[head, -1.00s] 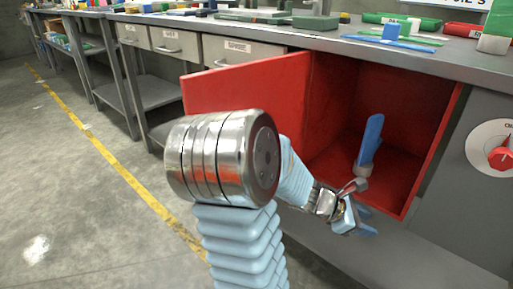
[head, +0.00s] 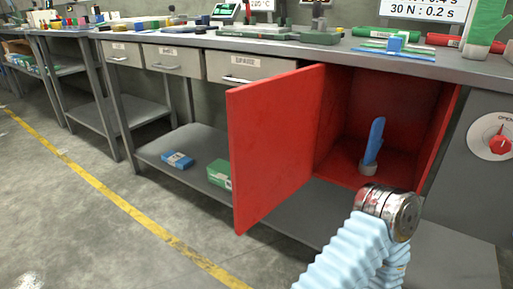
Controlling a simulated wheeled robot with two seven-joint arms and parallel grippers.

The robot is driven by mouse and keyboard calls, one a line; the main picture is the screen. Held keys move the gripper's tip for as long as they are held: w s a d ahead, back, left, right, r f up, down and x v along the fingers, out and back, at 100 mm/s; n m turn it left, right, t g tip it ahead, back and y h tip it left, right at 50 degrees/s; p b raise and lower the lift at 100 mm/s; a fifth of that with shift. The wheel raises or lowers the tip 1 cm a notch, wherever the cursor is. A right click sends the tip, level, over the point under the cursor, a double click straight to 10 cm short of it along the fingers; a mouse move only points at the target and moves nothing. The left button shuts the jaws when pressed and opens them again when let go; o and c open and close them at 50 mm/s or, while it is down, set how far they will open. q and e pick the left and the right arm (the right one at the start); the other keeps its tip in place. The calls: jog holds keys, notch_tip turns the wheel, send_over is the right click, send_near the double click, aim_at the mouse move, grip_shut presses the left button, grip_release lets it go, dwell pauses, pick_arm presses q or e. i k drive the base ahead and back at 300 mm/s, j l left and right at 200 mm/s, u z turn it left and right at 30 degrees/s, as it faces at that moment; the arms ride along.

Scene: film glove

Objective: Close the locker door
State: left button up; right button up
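The red locker (head: 395,105) is built in under the workbench, and its front is open. Its red door (head: 275,145) is swung out to the left and stands well away from the opening. A blue glove-shaped piece (head: 374,145) stands upright on a small round base inside the locker. One of my arms, in a light blue sleeve with a metal joint, comes up from the bottom right in front of the locker's lower edge. Its gripper is hidden. No gripper shows in the head view.
The bench top (head: 300,44) holds gloves, tools and boxes. Drawers (head: 245,67) lie left of the door. A lower shelf (head: 190,150) carries a blue box (head: 177,159) and a green box (head: 219,173). The floor at left is clear.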

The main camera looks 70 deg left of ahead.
aim_at(274, 121)
jog(key=k+j+z, duration=0.1)
jog(key=k+j, duration=0.2)
jog(key=k+j+z, duration=0.15)
jog(key=k, duration=0.4)
jog(key=k+j+z, duration=0.1)
jog(key=k+j, duration=0.15)
jog(key=k, duration=0.15)
jog(key=j+u, duration=0.15)
jog(key=j, duration=0.65)
jog(key=i+j+u, duration=0.2)
jog(key=j, duration=0.3)
jog(key=i+j+u, duration=0.2)
jog(key=i+j, duration=0.25)
